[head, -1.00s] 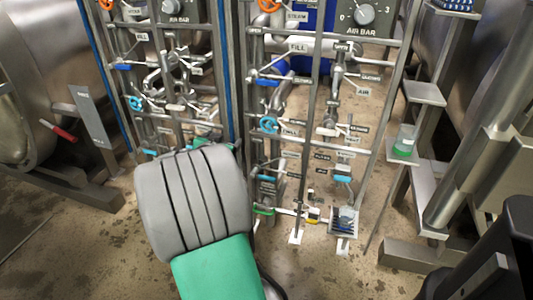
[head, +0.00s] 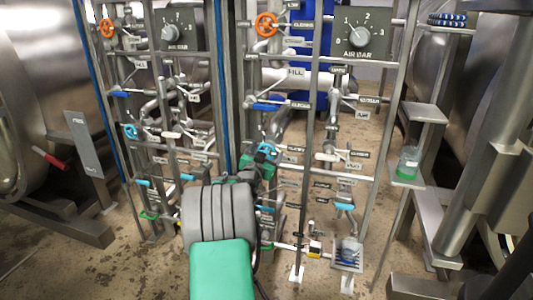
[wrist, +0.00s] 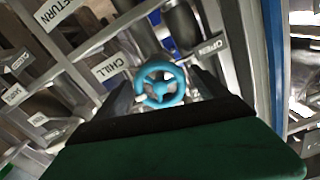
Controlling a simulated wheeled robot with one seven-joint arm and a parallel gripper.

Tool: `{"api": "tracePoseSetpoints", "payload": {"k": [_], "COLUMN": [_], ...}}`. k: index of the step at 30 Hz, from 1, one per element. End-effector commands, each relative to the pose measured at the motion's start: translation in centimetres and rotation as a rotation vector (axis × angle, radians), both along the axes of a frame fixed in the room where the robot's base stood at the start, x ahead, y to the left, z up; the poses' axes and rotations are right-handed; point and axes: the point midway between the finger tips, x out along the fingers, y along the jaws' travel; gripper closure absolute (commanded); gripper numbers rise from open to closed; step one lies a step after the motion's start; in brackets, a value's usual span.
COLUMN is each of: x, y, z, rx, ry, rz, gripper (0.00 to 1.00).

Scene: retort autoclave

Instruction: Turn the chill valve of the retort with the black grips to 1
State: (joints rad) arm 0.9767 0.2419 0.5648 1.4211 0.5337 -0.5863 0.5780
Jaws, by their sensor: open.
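A light-blue handwheel (head: 266,152) sits on the right pipe frame, partly covered by my gripper (head: 262,165). In the wrist view this blue wheel (wrist: 161,85) is round with spokes, beside a CHILL label (wrist: 108,68). My gripper (wrist: 164,92) is open and empty, its dark fingers showing to the left and right of the wheel. I cannot tell how deep the fingers reach or whether they touch it. A second blue wheel (head: 131,131) is on the left frame.
Pipes and upright posts crowd the wheel. Above are an orange wheel (head: 266,24) and an AIR BAR dial (head: 363,36). A blue lever (head: 268,101) is just above. A red grip (head: 48,157) is on the left retort. A bottle (head: 409,160) stands on a right shelf.

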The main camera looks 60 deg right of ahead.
Motion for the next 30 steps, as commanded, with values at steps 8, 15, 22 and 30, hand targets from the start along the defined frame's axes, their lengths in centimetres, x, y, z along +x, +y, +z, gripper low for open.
{"api": "tracePoseSetpoints", "payload": {"k": [8,15,22,30], "x": [0.02,0.02,0.01,0.02], "y": [0.04,0.05,0.06,0.06], "z": [0.00,0.00,-0.01,-0.02], "rx": [0.000,0.000,0.000,-0.001], "ry": [0.000,0.000,0.000,0.014], "rz": [0.000,0.000,0.000,0.000], "gripper": [0.37,0.57,0.76,0.79]}}
